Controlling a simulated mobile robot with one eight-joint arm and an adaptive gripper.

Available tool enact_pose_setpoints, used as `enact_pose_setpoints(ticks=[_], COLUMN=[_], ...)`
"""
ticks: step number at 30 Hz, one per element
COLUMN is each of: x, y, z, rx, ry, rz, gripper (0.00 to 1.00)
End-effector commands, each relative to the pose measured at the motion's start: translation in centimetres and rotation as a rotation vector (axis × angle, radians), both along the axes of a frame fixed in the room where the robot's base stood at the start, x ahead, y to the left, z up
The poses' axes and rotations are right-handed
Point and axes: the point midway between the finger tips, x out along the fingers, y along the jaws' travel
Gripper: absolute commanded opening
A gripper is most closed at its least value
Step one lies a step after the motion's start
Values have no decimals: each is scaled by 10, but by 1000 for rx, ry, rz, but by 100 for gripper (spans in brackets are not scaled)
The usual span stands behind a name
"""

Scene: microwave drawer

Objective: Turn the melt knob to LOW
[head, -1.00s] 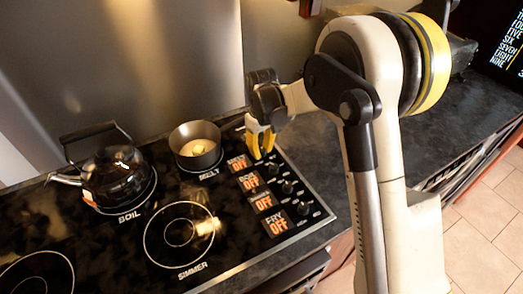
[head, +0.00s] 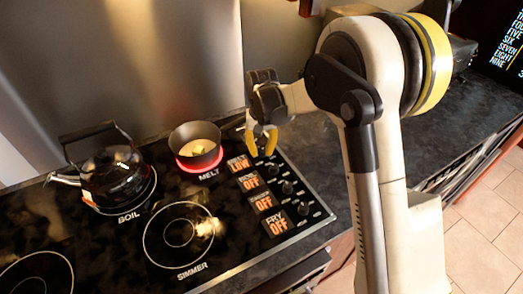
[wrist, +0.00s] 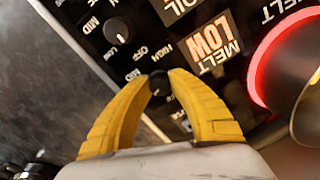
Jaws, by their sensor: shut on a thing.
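The melt knob is a small black knob (wrist: 158,82) between my yellow fingertips in the wrist view. My gripper (head: 262,150) is over the back end of the knob column in the head view, with its fingers pointing down. My gripper (wrist: 160,80) is shut on the melt knob. The melt display (head: 238,164) reads LOW in orange; the same display shows upside down in the wrist view (wrist: 212,42). The melt burner (head: 180,163) glows red under a dark pot (head: 195,146) with something pale yellow in it.
The other displays, such as the boil display (head: 250,182), read OFF. A black kettle (head: 115,175) stands on the boil burner at left. The simmer burner (head: 150,235) is bare. The dark counter (head: 320,160) is clear right of the knobs.

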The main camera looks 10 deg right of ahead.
Motion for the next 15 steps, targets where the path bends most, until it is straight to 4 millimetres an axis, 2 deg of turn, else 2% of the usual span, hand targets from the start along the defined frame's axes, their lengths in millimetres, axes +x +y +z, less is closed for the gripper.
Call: enact_pose_setpoints(ticks=[14, 15], x=[1, 1], y=[0, 0], z=[0, 0], rx=[0, 0], ry=[-2, -2], rz=[-14, -13], gripper=[0, 32])
